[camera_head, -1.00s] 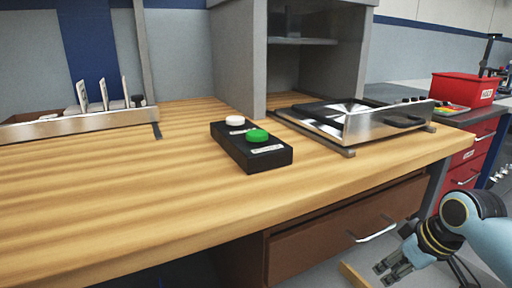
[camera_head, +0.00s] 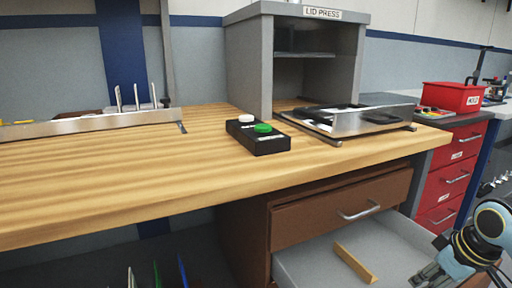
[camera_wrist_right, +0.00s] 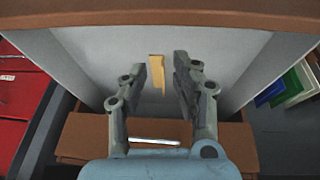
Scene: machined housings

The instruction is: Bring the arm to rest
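My right gripper (camera_head: 432,276) is at the lower right of the head view, beside the open lower drawer (camera_head: 300,262). In the right wrist view its two fingers (camera_wrist_right: 160,66) are spread apart with nothing held between them. A wooden strip (camera_head: 355,263) lies in the drawer, left of my right gripper. It also shows in the right wrist view (camera_wrist_right: 157,74), beyond the gap between the fingers and apart from them. My left gripper is not in view.
A black button box (camera_head: 258,144) with white and green buttons sits on the wooden bench (camera_head: 120,195). Behind it stands the grey lid press (camera_head: 248,70), with a metal fixture (camera_head: 370,122) at right. A red box (camera_head: 452,97) tops a red cabinet (camera_head: 462,155).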

